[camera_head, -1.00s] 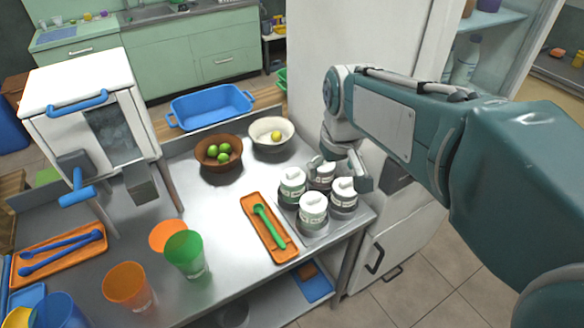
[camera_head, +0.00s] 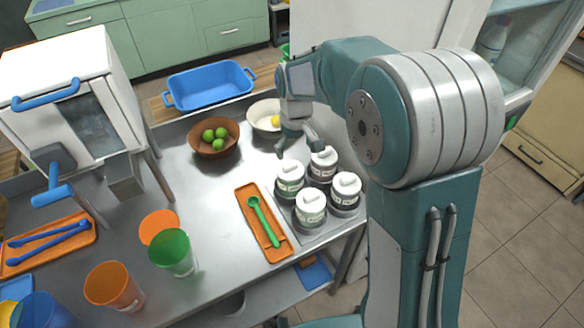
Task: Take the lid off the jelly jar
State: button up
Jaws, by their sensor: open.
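Several jars with white lids stand together in a holder at the right end of the metal table: a back-left jar (camera_head: 289,179), a back-right jar (camera_head: 323,165), a front-left jar (camera_head: 310,207) and a front-right jar (camera_head: 345,190). All have their lids on. Their labels are too small to read, so I cannot tell which is the jelly jar. My gripper (camera_head: 298,145) is open and empty, pointing down just above and behind the back-left jar. My arm hides part of the area to the right.
An orange tray (camera_head: 245,196) with a green spoon (camera_head: 263,222) lies left of the jars. A brown bowl of limes (camera_head: 213,149) and a cream bowl (camera_head: 257,121) stand behind. The table's middle is clear.

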aim_at(290, 163)
jog(key=f, duration=0.1)
jog(key=a+f, duration=0.1)
jog(key=f, duration=0.3)
jog(key=shift+s+a, duration=0.15)
jog(key=shift+a, duration=0.2)
jog(key=shift+d, duration=0.2)
jog(key=shift+d, duration=0.1)
jog(key=c, duration=0.9)
